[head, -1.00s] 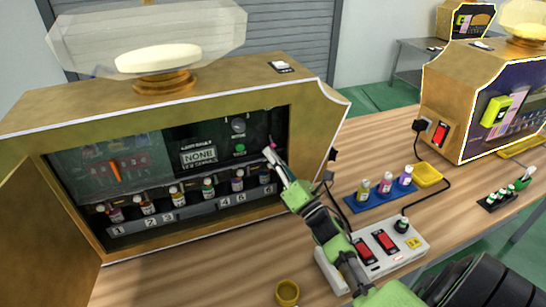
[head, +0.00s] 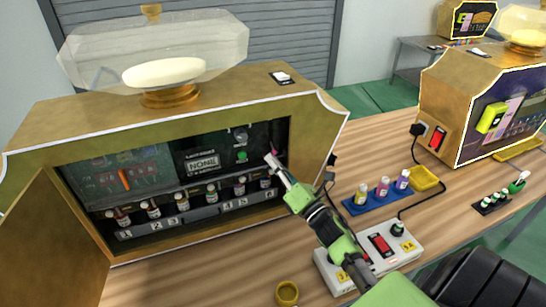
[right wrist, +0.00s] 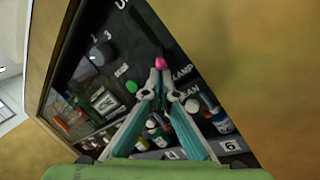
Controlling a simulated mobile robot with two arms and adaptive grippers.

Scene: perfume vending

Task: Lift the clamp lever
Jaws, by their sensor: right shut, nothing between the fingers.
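The clamp lever shows as a small pink tip (right wrist: 160,63) beside the "CLAMP" lettering on the dark panel in the right wrist view. In the head view its pink tip (head: 273,150) is at the right end of the open machine's panel. My right gripper (head: 269,158) reaches into the machine's opening, right of the green button. Its fingers are shut and empty. In the right wrist view the fingertips (right wrist: 160,78) meet just below the pink tip, overlapping or very close. I cannot tell whether they touch. My left gripper is not in view.
The gold machine (head: 290,104) has its door (head: 55,240) open at left. A row of small bottles (head: 211,193) stands below the panel. A power strip (head: 378,250), a blue tray (head: 362,203) of bottles and a yellow cup (head: 287,293) are on the wooden table.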

